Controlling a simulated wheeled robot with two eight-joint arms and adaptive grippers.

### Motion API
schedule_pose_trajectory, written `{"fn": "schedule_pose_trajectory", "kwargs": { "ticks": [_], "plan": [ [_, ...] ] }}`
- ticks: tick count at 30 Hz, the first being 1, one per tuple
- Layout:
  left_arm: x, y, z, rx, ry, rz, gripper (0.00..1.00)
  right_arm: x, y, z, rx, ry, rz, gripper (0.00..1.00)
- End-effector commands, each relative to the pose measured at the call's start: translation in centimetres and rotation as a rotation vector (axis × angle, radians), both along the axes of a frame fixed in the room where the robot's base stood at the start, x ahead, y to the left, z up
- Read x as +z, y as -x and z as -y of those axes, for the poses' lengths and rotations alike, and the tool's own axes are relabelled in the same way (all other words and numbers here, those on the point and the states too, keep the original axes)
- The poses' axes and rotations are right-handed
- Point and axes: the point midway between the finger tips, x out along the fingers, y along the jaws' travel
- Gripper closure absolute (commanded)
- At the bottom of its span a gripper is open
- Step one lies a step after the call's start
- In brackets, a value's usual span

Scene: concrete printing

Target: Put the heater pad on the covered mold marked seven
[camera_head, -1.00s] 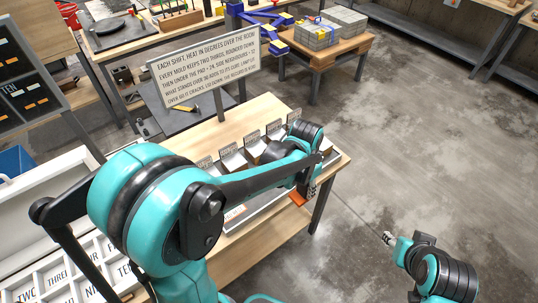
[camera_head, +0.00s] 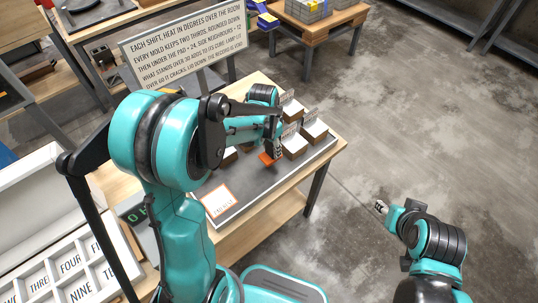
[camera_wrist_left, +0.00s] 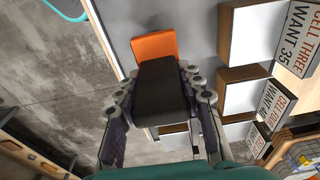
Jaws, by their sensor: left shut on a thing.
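My left gripper (camera_head: 273,150) is shut on the heater pad (camera_head: 267,158), which has an orange end and a dark block between the fingers. In the left wrist view the pad's orange end (camera_wrist_left: 154,45) sticks out past the fingers (camera_wrist_left: 160,85). The pad is above the grey mat, beside white-topped wooden molds (camera_head: 294,146). In the left wrist view, molds (camera_wrist_left: 253,33) stand at right with cards reading "cell three want 35" (camera_wrist_left: 298,38) and "cell four" (camera_wrist_left: 275,103). I cannot read a mold marked seven. My right gripper (camera_head: 381,207) is away from the table; its jaws are too small to judge.
A text sign (camera_head: 188,42) stands behind the table. A white tray (camera_head: 40,230) with number-word tiles is at left. A display with green digits (camera_head: 139,212) is partly hidden by my arm.

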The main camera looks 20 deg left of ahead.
Motion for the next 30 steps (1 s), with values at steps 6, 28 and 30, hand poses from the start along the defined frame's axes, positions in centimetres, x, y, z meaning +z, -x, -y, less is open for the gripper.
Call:
{"fn": "schedule_pose_trajectory", "kwargs": {
  "ticks": [6, 28, 30],
  "plan": [
    [-0.9, -0.3, -1.0, 0.000, 0.001, -0.001, 1.00, -0.4, 0.0, 0.0, 0.000, 0.000, 0.000, 0.60],
    [-4.9, -0.3, -0.9, 0.000, 0.001, -0.001, 0.55, -2.0, 0.0, 0.0, 0.000, 0.000, 0.000, 0.60],
    [-4.9, -0.3, -0.9, 0.000, 0.001, -0.001, 0.42, -1.9, 0.0, 0.0, 0.000, 0.000, 0.000, 0.60]
  ]
}}
